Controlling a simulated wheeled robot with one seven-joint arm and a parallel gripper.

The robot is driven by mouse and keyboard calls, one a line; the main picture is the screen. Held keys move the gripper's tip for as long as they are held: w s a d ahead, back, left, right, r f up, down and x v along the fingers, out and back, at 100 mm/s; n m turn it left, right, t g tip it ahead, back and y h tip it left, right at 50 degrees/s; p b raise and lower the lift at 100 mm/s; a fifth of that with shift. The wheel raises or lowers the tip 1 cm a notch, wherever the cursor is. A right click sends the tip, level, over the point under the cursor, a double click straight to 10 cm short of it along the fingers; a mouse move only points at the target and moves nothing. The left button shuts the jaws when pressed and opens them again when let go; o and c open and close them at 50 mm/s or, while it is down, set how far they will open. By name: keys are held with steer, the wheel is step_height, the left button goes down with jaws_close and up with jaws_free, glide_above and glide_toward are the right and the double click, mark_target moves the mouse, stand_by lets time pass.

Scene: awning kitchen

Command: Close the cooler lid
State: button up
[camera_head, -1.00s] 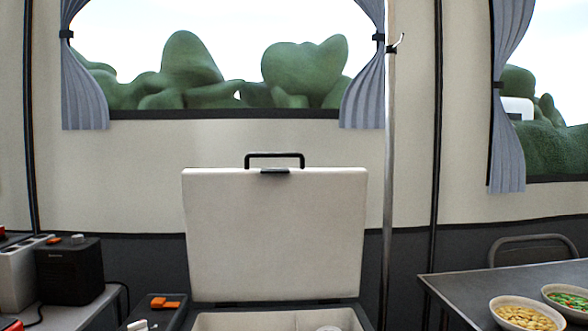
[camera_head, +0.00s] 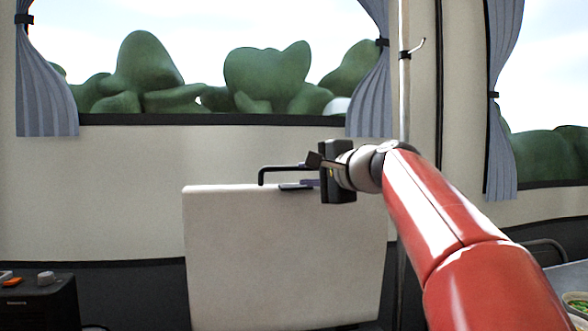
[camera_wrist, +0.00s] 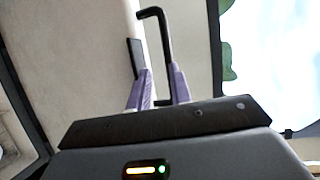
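The cooler lid (camera_head: 280,255) is a pale panel standing upright, with a black handle (camera_head: 275,168) on its top edge. My gripper (camera_head: 310,172) is at the right part of the handle, just above the lid's edge. In the wrist view, the two purple fingers (camera_wrist: 160,88) are apart. The handle (camera_wrist: 165,40) runs down between them, close to the right finger. A dark latch plate (camera_wrist: 136,58) on the lid edge lies by the left finger. I cannot tell whether the fingers touch the handle. The cooler's body is out of the head view.
A black box (camera_head: 40,300) stands at the lower left. A metal pole (camera_head: 404,100) rises behind my arm. A table with a bowl of green food (camera_head: 575,303) is at the lower right. The tent wall (camera_head: 120,195) is behind the lid.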

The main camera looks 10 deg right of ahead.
mark_target(296, 169)
steer(key=shift+w+d+r, duration=0.15)
steer(key=shift+w+r, duration=0.2)
steer(key=shift+r, duration=0.1)
steer(key=p+x, duration=0.2)
steer(key=x, duration=0.5)
steer(key=shift+w+r, duration=0.1)
steer(key=shift+w, duration=0.15)
steer(key=shift+c, duration=0.3)
jaws_close()
